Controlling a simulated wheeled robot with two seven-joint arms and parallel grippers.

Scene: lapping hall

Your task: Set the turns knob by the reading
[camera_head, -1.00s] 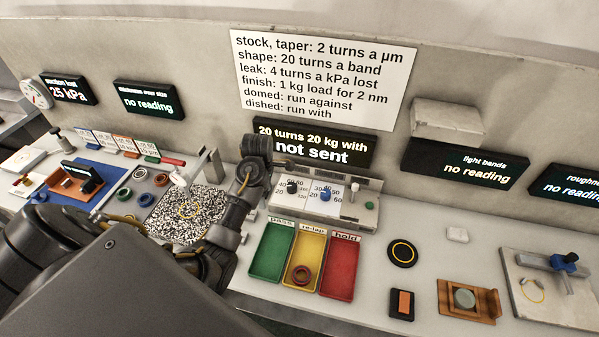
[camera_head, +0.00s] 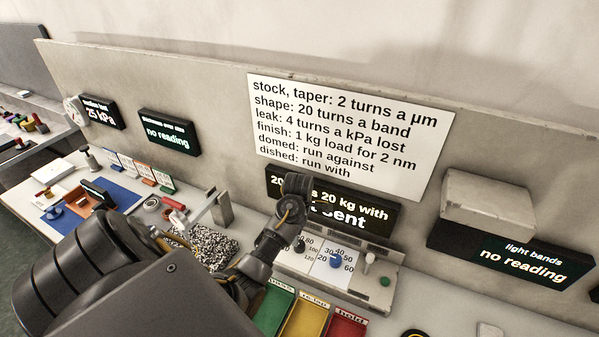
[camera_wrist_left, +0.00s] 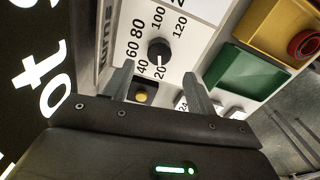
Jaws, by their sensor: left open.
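The black turns knob (camera_wrist_left: 160,50) sits on a white dial marked 20 to 120; its white mark points toward 20. It also shows in the head view (camera_head: 300,246), beside my left wrist. My left gripper (camera_wrist_left: 158,88) is open, its fingers short of the knob, with the knob beyond the gap and nothing held. The panel display (camera_head: 378,215), partly hidden by my arm, shows 20 kg with and part of "not sent". The suction lost display (camera_head: 101,111) reads 25 kPa. The rule card (camera_head: 345,135) says leak: 4 turns a kPa lost.
A blue knob (camera_head: 335,261) and a small lever (camera_head: 369,261) stand right of the turns knob. Green (camera_head: 273,308), yellow (camera_head: 304,319) and red (camera_head: 346,326) trays lie in front. A yellow button (camera_wrist_left: 141,96) shows near the fingers.

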